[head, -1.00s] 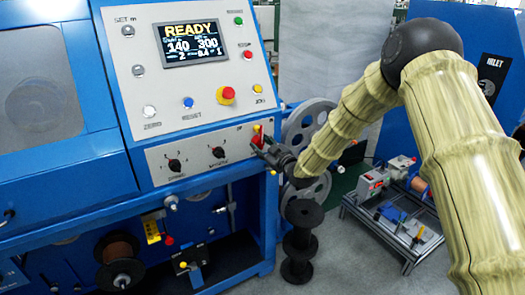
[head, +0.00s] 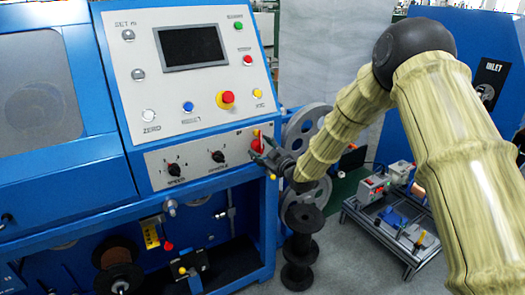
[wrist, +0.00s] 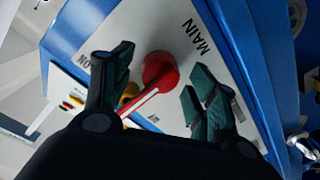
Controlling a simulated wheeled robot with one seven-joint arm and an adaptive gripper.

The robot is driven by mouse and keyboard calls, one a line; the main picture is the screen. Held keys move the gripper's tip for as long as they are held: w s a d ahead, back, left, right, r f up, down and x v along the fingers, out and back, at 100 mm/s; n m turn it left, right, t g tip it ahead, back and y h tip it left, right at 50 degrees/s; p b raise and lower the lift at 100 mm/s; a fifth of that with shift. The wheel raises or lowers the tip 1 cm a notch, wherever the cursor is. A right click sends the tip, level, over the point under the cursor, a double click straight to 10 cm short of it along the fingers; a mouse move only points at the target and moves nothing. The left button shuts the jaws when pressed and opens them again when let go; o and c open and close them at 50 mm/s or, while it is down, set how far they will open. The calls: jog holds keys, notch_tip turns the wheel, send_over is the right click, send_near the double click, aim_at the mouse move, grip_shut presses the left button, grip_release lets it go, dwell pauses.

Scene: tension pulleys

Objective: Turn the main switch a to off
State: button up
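The main switch, a red rotary knob (wrist: 160,72) with a white line along its handle, sits on the light panel beside the word MAIN in the wrist view. Its handle points to the lower left there, away from that word. An ON label shows at the left. Another label at the right is partly hidden by a finger. My gripper (wrist: 160,88) is open, with one dark green-padded finger on each side of the knob and visible gaps between. In the head view the red switch (head: 257,142) is at the console's lower right corner, with my gripper (head: 264,151) at it.
The console screen (head: 192,46) is dark. A red emergency button (head: 227,98) and other buttons are above the switch. Two black selector knobs (head: 217,156) are to its left. Grey pulleys (head: 308,130) and a black spool stack (head: 303,222) stand close by my wrist.

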jog(key=v, duration=1.2)
